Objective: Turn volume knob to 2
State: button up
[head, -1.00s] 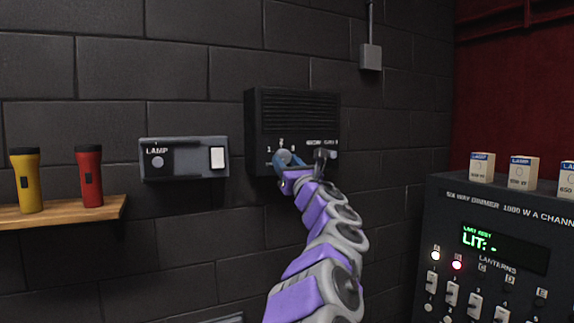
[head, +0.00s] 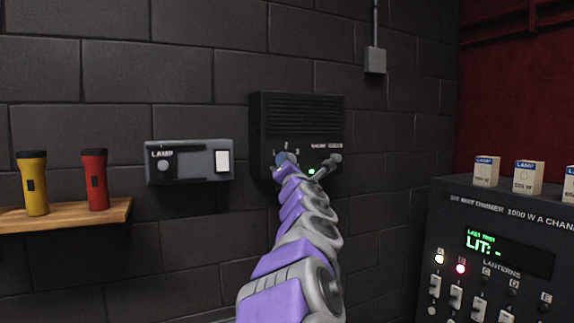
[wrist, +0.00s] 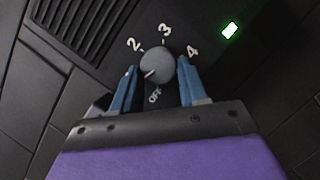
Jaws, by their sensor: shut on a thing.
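The volume knob (wrist: 157,66) is a round grey dial on the black wall box (head: 328,120). In the wrist view the figures 2, 3, 4 and the word OFF stand around it. A light line on the knob points to the lower left, between 2 and OFF; my left finger partly covers the scale there. My gripper (head: 284,161) has its blue fingers on both sides of the knob and is shut on it. In the head view the gripper largely hides the knob.
A lit green light (head: 311,171) is on the box, close to the right of my gripper. A lamp switch plate (head: 190,174) is on the wall to the left. A shelf (head: 75,217) holds a yellow torch (head: 33,185) and a red torch (head: 95,180). A dimmer rack (head: 470,215) stands at right.

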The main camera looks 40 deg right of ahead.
jog(key=m+g+p, duration=0.2)
jog(key=m+p, duration=0.2)
jog(key=m, duration=0.1)
jog(key=m+g+y+p, duration=0.1)
jog(key=m+p, duration=0.3)
jog(key=m, duration=0.1)
jog(key=r+m+g+p, duration=0.1)
jog(key=m+g+p, duration=0.1)
jog(key=m+p, duration=0.2)
jog(key=shift+m+g, duration=0.3)
jog(key=shift+m, duration=0.4)
jog(key=shift+s+f+y, duration=0.1)
jog(key=shift+y, duration=0.3)
jog(key=o, duration=0.7)
jog(key=shift+c, duration=0.2)
jog(key=o, duration=0.4)
jog(key=shift+d+r, duration=0.15)
jog(key=shift+r, duration=0.05)
jog(key=shift+r, duration=0.1)
